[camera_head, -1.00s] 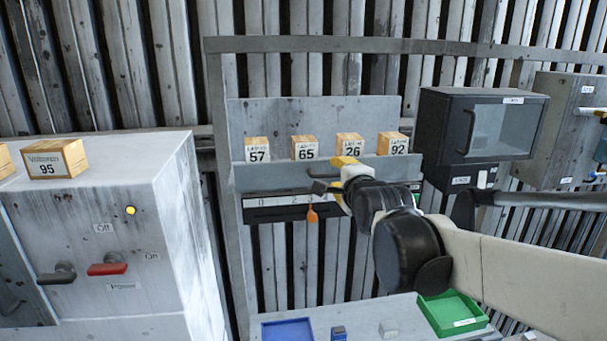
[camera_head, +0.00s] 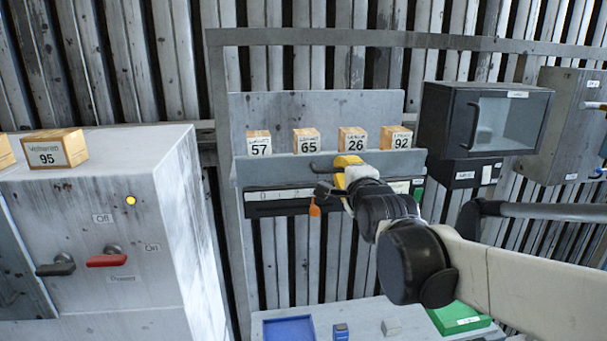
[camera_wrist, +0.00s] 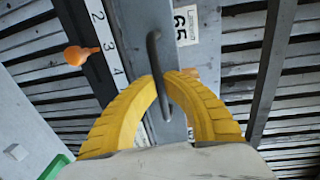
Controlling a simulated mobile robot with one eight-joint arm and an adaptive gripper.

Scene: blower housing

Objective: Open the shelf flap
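The shelf flap (camera_head: 280,170) is a long grey panel along the front of the wall shelf. It stands upright in front of the cubes. A thin dark bar handle (camera_head: 322,168) sits on it and runs lengthwise in the wrist view (camera_wrist: 152,48). My gripper (camera_head: 343,167) is at the flap, at the right part of the handle. In the wrist view its yellow fingers (camera_wrist: 163,80) curve in from both sides, with the handle between their tips and almost no gap left. The right end of the handle is hidden in the head view.
Several numbered wooden cubes (camera_head: 305,141) stand behind the flap. A number strip with an orange-tipped lever (camera_head: 315,209) is just below. A dark glass-fronted cabinet (camera_head: 485,120) hangs to the right. A switch box (camera_head: 110,220) stands left. A bench with a blue tray (camera_head: 288,328) is below.

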